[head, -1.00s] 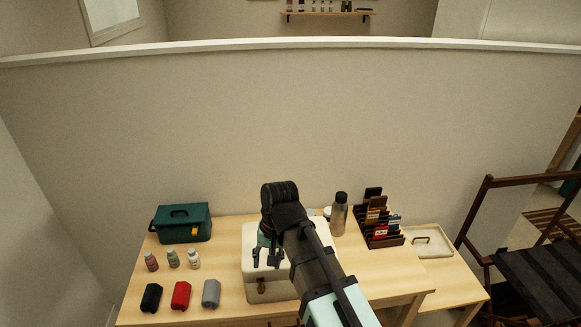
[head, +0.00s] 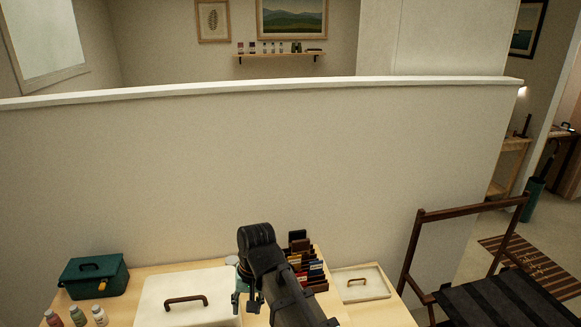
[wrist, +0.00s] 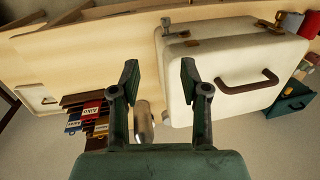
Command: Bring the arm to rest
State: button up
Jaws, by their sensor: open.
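My gripper (wrist: 160,78) is open and empty in the wrist view, its two dark fingers apart. It also shows in the head view (head: 246,302), at the end of my dark arm over the table. A closed white case (head: 160,300) with a brown handle lies on the table, just left of my gripper in the head view. In the wrist view the white case (wrist: 222,98) is beyond and to the right of the fingers. I cannot tell whether the fingers touch it; they look apart from it.
A green toolbox (head: 93,276) and several small bottles (head: 78,315) stand at the table's left. A card rack (head: 308,272) and a cream tray (head: 375,283) are right of my arm. A dark folding chair (head: 500,300) stands further right. A half wall (head: 250,170) rises behind the table.

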jog(key=s+d+f+h, duration=0.15)
jog(key=d+f, duration=0.35)
jog(key=f, duration=0.5)
jog(key=s+d+f+g+b, duration=0.1)
jog(key=s+d+f, duration=0.1)
jog(key=d+f, duration=0.55)
jog(key=s+d+f+h, duration=0.1)
jog(key=s+d+f, duration=0.15)
jog(key=f, duration=0.95)
jog(key=s+d+f+g, duration=0.1)
jog(key=s+d+f, duration=0.3)
jog(key=s, duration=0.4)
jog(key=s+d+f+m+g+b, duration=0.1)
jog(key=s+d+f+g, duration=0.1)
jog(key=s+d+f, duration=0.3)
jog(key=s+d+f+m+g, duration=0.1)
jog(key=s+d+f+g, duration=0.1)
jog(key=s+d+f, duration=0.2)
jog(key=s+f, duration=0.3)
jog(key=s, duration=0.5)
jog(key=shift+d+f, duration=0.3)
jog(key=shift+f, duration=0.1)
jog(key=shift+w+y, duration=0.1)
jog(key=shift+y, duration=0.25)
